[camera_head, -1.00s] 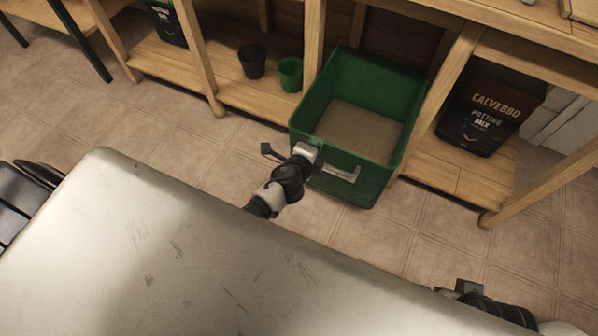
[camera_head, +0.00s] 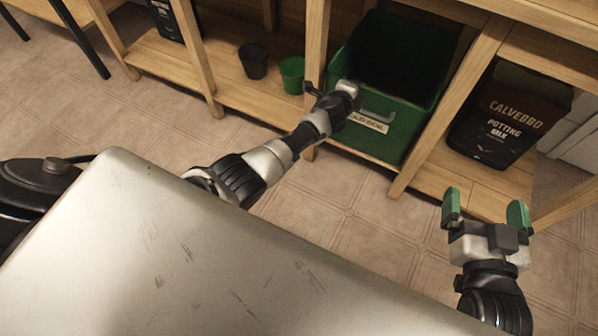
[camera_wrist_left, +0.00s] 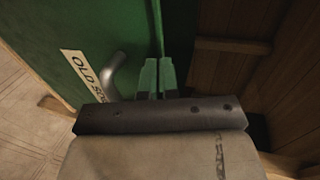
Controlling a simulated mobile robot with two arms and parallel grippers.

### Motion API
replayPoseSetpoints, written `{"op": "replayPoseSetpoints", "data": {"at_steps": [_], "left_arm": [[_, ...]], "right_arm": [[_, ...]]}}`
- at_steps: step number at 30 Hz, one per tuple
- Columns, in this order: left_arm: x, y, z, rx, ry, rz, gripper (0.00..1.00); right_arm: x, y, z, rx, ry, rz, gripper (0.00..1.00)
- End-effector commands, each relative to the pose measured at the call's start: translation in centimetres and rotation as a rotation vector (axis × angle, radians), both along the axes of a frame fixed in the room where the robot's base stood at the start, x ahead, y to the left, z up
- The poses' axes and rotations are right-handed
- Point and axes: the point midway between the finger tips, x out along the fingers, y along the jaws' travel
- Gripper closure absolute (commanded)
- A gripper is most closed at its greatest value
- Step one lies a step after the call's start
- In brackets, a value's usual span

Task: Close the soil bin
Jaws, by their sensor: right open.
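The green soil bin (camera_head: 401,130) sits in a bay of the wooden shelf, mostly under the top, its front rim near the shelf's front edge. Its inside is in dark shadow. Its front has a label (camera_head: 366,121) and a grey handle, also seen in the left wrist view (camera_wrist_left: 113,72). My left gripper (camera_head: 332,92) is at the bin's front rim, beside the handle. My right gripper (camera_head: 486,212) is open and empty, in front of the shelf at right.
A shelf post (camera_head: 316,45) stands just left of the bin and another (camera_head: 455,100) just right. A black pot (camera_head: 253,61) and a green pot (camera_head: 292,75) stand left, and a potting mix bag (camera_head: 508,115) right. The tiled floor (camera_head: 345,215) in front is clear.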

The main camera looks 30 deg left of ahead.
Motion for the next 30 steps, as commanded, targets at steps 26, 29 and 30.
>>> {"op": "replayPoseSetpoints", "data": {"at_steps": [26,29,30], "left_arm": [[0.9,0.5,0.4,0.001,-0.005,0.002,1.00],[0.6,1.0,0.5,0.002,-0.004,0.001,1.00],[0.5,1.2,0.4,0.002,-0.004,0.000,1.00]], "right_arm": [[0.1,0.3,1.4,0.025,-0.098,0.006,0.00],[0.0,0.0,0.4,0.005,-0.022,0.001,0.00],[-0.1,-0.1,0.1,-0.002,0.008,-0.001,0.00]]}}
